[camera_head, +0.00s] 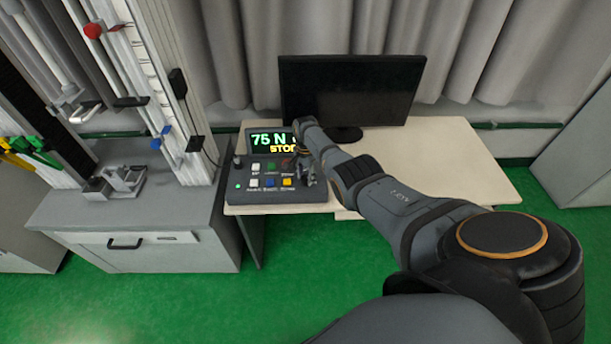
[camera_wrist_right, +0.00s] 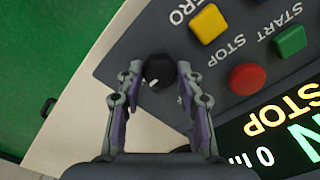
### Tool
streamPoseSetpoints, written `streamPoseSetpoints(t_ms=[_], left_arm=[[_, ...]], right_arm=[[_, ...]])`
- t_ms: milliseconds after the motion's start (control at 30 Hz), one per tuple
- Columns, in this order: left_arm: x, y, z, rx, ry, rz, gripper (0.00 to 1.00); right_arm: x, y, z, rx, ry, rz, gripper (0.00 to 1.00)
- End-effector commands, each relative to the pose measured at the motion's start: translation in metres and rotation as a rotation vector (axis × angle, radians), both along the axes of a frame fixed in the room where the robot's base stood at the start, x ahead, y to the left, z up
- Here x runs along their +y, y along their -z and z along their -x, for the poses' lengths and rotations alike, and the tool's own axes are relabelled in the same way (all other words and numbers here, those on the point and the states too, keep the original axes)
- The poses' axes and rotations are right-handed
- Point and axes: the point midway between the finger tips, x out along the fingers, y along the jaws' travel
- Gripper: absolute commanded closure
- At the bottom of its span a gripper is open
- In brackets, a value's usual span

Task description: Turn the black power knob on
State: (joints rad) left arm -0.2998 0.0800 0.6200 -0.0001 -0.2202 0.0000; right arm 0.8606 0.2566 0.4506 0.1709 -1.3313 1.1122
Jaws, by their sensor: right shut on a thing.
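The control panel (camera_head: 262,195) is a dark box on the table with colored buttons. In the right wrist view the round black knob (camera_wrist_right: 160,69) sits at the panel's corner, with a small white mark toward its lower left. My right gripper (camera_wrist_right: 158,82) is shut on it, one finger on each side. In the head view my right gripper (camera_head: 308,175) is over the panel's right end, and the arm and gripper hide the knob there. My left gripper is not in view.
The display (camera_head: 270,143) reads "75 N" and "STOP", partly covered by my arm. A yellow button (camera_wrist_right: 209,23), a red button (camera_wrist_right: 247,79) and a green button (camera_wrist_right: 290,41) are near the gripper. A monitor (camera_head: 350,88) stands behind. The drop tower rig (camera_head: 150,90) is at left.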

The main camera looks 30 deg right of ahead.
Motion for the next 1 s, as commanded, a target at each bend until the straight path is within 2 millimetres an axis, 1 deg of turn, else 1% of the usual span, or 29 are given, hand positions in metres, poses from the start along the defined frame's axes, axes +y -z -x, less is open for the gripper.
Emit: streamPoseSetpoints(t_ms=[300, 333, 500, 833, 933, 1000], left_arm=[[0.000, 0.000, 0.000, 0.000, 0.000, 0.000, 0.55], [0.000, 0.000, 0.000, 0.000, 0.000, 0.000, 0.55], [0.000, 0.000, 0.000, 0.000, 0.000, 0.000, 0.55], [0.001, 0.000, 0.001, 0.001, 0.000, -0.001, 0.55], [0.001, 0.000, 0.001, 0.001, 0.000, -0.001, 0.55], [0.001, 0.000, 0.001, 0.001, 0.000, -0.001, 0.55]], right_arm=[[-0.001, -0.001, -0.001, -0.003, 0.003, 0.001, 0.95], [-0.001, -0.001, -0.001, -0.003, 0.003, 0.001, 0.62], [-0.001, -0.001, -0.001, -0.002, 0.002, 0.001, 0.40], [0.000, -0.002, -0.001, -0.002, 0.001, 0.001, 0.40], [-0.001, -0.008, -0.001, -0.003, 0.001, 0.000, 0.40], [-0.001, -0.016, -0.001, -0.005, 0.000, 0.002, 0.40]])
